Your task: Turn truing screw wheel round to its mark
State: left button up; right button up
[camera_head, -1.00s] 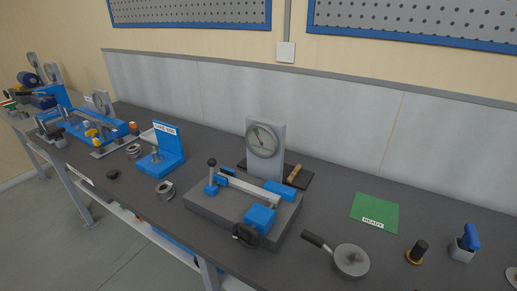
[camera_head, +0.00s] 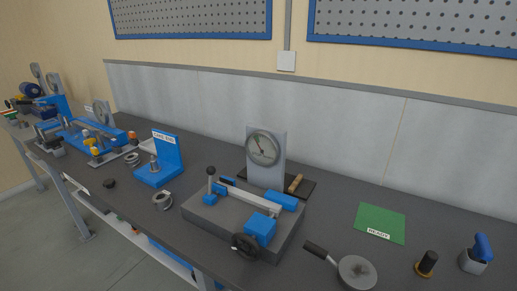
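A grey block fixture (camera_head: 222,222) with blue parts stands on the bench in the middle of the head view. A dark handwheel (camera_head: 244,246) sits at its front edge beside a blue block (camera_head: 261,229); I take it for the truing screw wheel. Its mark is too small to make out. A lever with a black ball knob (camera_head: 211,171) stands upright at the fixture's left. A dial gauge (camera_head: 263,147) on a grey upright stands behind it, its needle pointing up and left. Neither of my grippers shows.
A blue labelled stand (camera_head: 168,157) and a grey ring (camera_head: 162,201) are left of the fixture. A round pan-like tool with a black handle (camera_head: 356,271) lies at front right. A green mat (camera_head: 381,223) lies behind it, with bare bench between.

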aim_at(249, 243)
jog(key=k, duration=1.35)
jog(key=z, duration=0.25)
jog(key=i, duration=1)
jog(key=z, duration=0.05)
